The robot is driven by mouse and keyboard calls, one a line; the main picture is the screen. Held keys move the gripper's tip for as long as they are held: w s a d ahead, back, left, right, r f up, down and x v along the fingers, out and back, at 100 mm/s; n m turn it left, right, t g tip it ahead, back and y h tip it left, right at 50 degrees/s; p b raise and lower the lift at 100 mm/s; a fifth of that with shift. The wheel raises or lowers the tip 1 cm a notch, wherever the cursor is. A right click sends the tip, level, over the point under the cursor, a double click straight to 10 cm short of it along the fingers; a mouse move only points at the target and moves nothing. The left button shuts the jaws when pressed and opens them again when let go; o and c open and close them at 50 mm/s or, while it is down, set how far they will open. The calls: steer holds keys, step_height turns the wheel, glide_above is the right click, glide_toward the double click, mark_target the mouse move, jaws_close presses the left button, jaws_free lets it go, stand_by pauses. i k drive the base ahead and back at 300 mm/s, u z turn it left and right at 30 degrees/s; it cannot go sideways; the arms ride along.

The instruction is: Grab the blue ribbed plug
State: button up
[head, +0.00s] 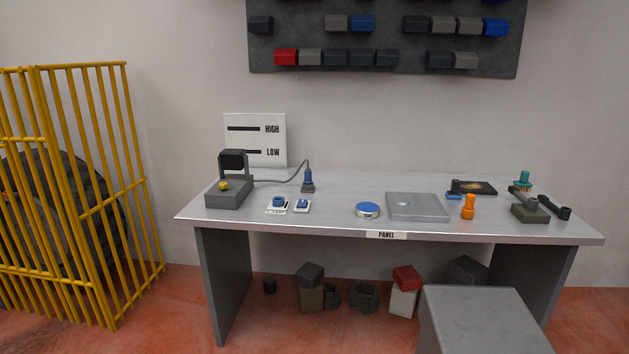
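A blue plug with a grey lower end (308,180) stands on the left half of the metal table (340,185), towards the back. A grey cable (290,180) arches from its top to a grey device (230,193) with a dark upper part and a yellow knob. The ribs are too small to make out. In front of the plug are two small white plates with blue parts, a round one (279,202) and a smaller one (302,204). My gripper is not in view.
A white HIGH/LOW sign (257,128) stands behind. A blue-topped round tin (368,210), a grey flat plate (418,206) and an orange bottle-like piece (468,207) lie to the right. A yellow cage (90,190) stands left. A grey block (482,315) is in the right foreground.

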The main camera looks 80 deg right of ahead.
mark_target(308, 174)
steer(key=u, duration=0.15)
steer(key=k, duration=0.95)
steer(key=z, duration=1.4)
steer(key=i, duration=1.05)
steer(key=z, duration=0.05)
